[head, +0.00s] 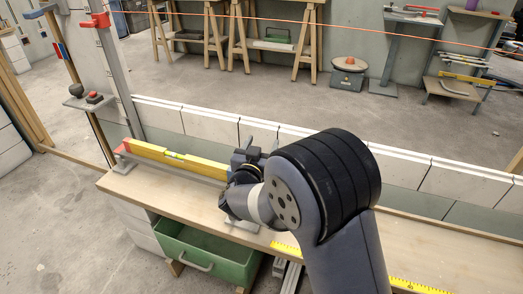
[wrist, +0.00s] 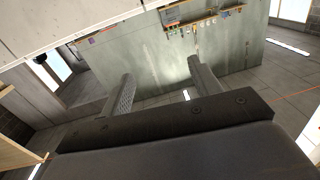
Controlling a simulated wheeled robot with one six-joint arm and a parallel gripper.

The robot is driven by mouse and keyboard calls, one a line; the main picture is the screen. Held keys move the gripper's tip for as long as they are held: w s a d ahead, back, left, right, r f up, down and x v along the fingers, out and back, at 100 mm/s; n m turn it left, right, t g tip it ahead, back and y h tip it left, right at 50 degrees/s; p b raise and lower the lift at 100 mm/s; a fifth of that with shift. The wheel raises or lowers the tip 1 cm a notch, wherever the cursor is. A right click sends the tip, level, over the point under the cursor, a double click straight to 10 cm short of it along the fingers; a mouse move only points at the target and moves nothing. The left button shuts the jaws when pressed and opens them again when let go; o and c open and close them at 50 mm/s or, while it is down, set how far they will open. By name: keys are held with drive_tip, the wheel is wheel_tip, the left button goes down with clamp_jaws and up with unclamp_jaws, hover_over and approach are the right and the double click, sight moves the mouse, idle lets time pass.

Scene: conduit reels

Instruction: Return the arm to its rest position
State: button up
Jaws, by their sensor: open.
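My arm rises from the lower right in the head view and bends over the wooden bench (head: 150,193). Its far end is above the bench, largely hidden behind my own arm links, so the fingers do not show clearly there. In the wrist view my gripper (wrist: 160,68) is open, with its two fingers well apart and nothing between them. Beyond the fingers are a grey-green wall panel (wrist: 155,62) and floor.
A yellow level (head: 175,158) lies along the bench, left of my wrist. A green bin (head: 207,257) is below the bench front. A low white block wall (head: 210,124) runs behind it. An orange line (head: 375,28) crosses the upper view. Trestles (head: 232,38) stand farther back.

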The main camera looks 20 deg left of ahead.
idle(0.3)
wheel_tip(320, 180, down, 10)
drive_tip(key=b, duration=0.4)
drive_tip(key=shift+f+b, duration=0.2)
drive_tip(key=shift+b, duration=0.15)
drive_tip(key=shift+r+y, duration=0.2)
drive_tip(key=shift+y, duration=0.1)
drive_tip(key=shift+n, duration=0.3)
